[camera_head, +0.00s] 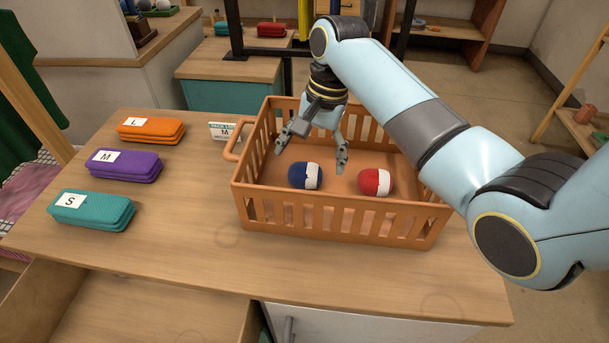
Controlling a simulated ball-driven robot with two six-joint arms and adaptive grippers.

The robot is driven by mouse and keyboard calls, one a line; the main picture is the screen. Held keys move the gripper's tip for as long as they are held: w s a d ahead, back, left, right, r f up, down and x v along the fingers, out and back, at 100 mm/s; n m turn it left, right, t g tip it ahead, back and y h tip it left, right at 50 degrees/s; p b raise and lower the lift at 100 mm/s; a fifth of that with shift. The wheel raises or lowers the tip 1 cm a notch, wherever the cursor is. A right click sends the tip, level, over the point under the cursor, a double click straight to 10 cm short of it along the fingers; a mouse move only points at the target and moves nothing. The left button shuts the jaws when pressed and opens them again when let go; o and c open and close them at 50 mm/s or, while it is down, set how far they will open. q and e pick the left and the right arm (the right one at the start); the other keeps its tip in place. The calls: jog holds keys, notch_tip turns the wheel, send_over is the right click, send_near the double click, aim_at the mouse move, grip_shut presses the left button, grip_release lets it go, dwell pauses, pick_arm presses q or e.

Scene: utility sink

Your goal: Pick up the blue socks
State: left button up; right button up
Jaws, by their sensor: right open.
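The blue socks (305,176) are a rolled ball, dark blue with a white patch, lying in an orange slatted basket (335,222) on the wooden table. My right gripper (312,149) reaches down into the basket from above. Its fingers are spread and empty, just behind and above the blue socks. I cannot tell whether a finger touches them. A red and white rolled ball (375,182) lies to the right of the blue socks in the same basket. My left gripper is out of view.
Orange L (150,130), purple M (124,165) and teal S (92,210) cases lie on the table left of the basket. A small white label card (222,131) stands behind the basket's handle. An open drawer (140,305) is below the table's front edge.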

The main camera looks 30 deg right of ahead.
aim_at(308, 166)
jog(key=f, duration=0.3)
jog(key=a+f, duration=0.1)
jog(key=f, duration=0.1)
jog(key=shift+w+f, duration=0.3)
jog(key=shift+w, duration=0.05)
jog(key=c, duration=1.3)
jog(key=shift+o, duration=0.2)
jog(key=shift+r, duration=0.1)
